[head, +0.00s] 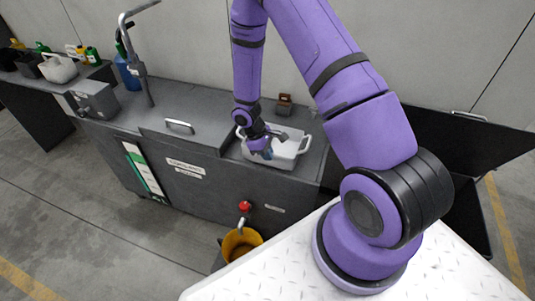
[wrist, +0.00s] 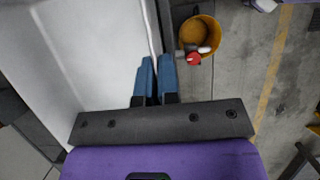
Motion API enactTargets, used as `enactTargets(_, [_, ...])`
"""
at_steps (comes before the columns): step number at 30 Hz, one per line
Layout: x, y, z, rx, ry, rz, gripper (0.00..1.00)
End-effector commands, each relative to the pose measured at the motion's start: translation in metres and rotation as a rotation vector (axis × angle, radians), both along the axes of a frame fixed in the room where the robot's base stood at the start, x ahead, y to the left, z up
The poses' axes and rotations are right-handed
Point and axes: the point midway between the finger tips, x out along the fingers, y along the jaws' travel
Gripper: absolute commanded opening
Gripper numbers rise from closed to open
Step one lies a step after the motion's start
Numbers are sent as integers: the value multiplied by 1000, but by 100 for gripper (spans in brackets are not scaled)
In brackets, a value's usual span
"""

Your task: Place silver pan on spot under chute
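The silver pan (head: 290,147), a pale grey rectangular tray with raised handles, sits on the right part of the dark grey counter. In the wrist view the pan (wrist: 90,50) fills the upper left, with its rim running up to the fingertips. My gripper (head: 264,153) is at the pan's front left edge. In the wrist view, the blue fingers of my gripper (wrist: 156,60) are close together with the pan's rim between them. My gripper hides part of the pan's front left side. I cannot clearly identify the chute or the spot under it.
A yellow bucket (head: 240,243) stands on the floor below a red-knobbed valve (head: 244,206) on the counter's front. A tall tap (head: 135,55) and a handled lid (head: 180,127) are left of the pan. A small brown block (head: 284,103) is behind it. Jugs and bottles stand far left.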

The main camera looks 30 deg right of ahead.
Motion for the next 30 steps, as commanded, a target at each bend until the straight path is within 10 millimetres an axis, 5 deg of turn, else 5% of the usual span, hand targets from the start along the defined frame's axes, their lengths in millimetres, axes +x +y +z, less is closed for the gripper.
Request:
enactTargets(10, [0,0,-3,-1,-1,-1,0])
enactTargets(14, [0,0,-3,0,-1,-1,28])
enactTargets(24, [1,0,0,1,-2,-1,29])
enactTargets(30, [8,5,23,0,-6,-2,29])
